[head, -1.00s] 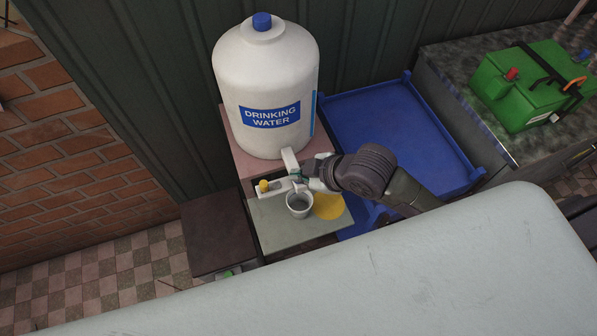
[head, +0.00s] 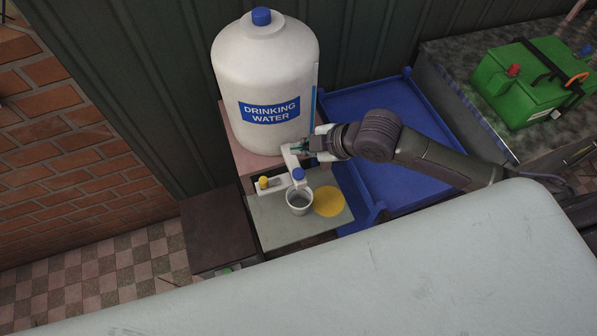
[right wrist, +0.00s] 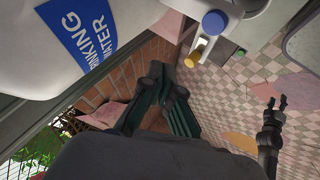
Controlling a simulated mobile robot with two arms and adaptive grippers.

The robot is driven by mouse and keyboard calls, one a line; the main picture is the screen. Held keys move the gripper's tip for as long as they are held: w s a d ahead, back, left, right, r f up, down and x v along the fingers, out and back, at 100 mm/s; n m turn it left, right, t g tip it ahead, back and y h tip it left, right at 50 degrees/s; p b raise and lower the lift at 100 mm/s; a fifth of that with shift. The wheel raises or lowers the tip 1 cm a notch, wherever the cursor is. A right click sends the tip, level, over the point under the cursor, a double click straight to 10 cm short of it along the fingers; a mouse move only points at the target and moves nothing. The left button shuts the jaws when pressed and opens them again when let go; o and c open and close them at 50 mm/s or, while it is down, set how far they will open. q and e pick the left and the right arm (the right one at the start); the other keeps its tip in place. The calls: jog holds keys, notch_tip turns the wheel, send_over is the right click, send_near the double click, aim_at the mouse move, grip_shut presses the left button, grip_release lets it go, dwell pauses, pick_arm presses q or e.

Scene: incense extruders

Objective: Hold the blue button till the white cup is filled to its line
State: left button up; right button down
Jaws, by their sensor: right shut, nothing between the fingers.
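The blue button (head: 298,174) tops the white tap below the water bottle (head: 265,85), and it also shows in the right wrist view (right wrist: 214,22). The white cup (head: 299,208) stands upright under the tap. Its inside looks grey; I cannot make out the water level or line. My right gripper (head: 302,150) is shut and empty, beside the upper tap at the bottle's foot, apart from the blue button. Its fingers also show in the right wrist view (right wrist: 161,98). A small dark claw (right wrist: 276,103) there looks like my left gripper; its opening is unclear.
A yellow knob (head: 264,183) sits left of the tap. A yellow disc (head: 329,201) lies right of the cup on the grey-green shelf (head: 275,238). A blue tray (head: 385,120) and a green battery-like box (head: 530,85) stand to the right.

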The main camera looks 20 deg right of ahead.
jog(key=b, duration=0.7)
send_near(294, 171)
jog(key=w+a, duration=0.1)
jog(key=w+a+f, duration=0.2)
jog(key=w, duration=0.1)
jog(key=shift+a+f, duration=0.1)
jog(key=shift+a, duration=0.25)
jog(key=shift+f, duration=0.4)
jog(key=shift+f, duration=0.45)
jog(key=shift+s+f, duration=0.1)
jog(key=shift+f, duration=0.5)
dwell(4.8)
